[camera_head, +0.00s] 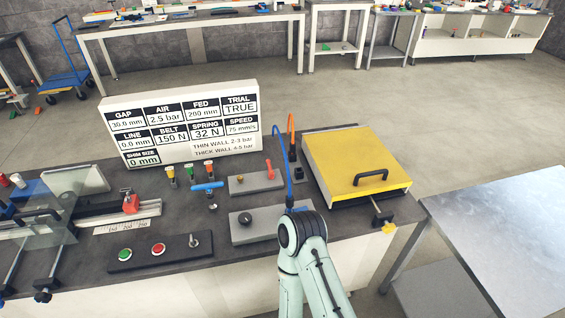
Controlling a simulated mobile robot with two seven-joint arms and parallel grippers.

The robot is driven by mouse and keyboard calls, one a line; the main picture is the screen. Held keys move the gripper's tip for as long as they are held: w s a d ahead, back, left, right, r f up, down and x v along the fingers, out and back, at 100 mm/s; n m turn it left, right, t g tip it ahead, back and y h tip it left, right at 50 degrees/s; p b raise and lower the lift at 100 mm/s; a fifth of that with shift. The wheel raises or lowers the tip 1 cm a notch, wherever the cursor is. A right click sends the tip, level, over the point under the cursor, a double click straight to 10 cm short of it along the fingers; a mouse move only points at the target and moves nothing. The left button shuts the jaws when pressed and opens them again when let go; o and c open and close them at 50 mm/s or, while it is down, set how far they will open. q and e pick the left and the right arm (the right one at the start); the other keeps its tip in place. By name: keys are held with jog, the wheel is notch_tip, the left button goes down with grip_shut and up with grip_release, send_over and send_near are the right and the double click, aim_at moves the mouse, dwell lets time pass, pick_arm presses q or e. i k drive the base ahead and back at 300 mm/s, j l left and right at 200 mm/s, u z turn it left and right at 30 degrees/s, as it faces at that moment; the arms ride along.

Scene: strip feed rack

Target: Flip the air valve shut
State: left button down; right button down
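A grey block (256,183) stands on the dark bench top in front of the sign, with an upright red lever (269,170) at its right end. A blue T-shaped handle (208,186) stands to its left. No label tells which of these is the air valve. One arm of mine comes in from the bottom, right of centre, and ends near the right end of a grey box with a black knob (246,219). That arm's gripper is hidden behind its own links. No other gripper shows.
A white sign (181,124) reads AIR 2.5 bar. A yellow-lidded box (355,163) with a black handle stands right of the valve area. A black panel (158,251) with green and red buttons lies at the front left.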

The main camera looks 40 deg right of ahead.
aim_at(271, 172)
jog(key=k+l, duration=0.65)
jog(key=l, duration=0.1)
